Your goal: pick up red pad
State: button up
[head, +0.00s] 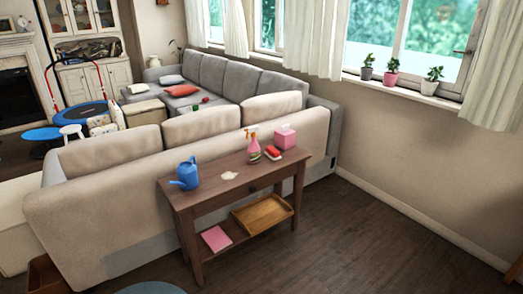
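A small red pad (273,152) with a pale edge lies on top of the wooden console table (205,190), towards its right end. It sits between a pink spray bottle (253,149) on its left and a pink tissue box (285,138) behind it to the right. My gripper is not in view.
A blue watering can (186,175) stands at the table's left end, with a whitish patch (229,176) nearby. The lower shelf holds a wooden tray (263,214) and a pink sheet (216,239). A beige sofa (110,215) stands behind the table. The dark floor (380,240) at right is clear.

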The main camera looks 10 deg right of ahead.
aim_at(270, 152)
jog(key=u, duration=0.55)
jog(key=i, duration=1.15)
jog(key=u, duration=0.2)
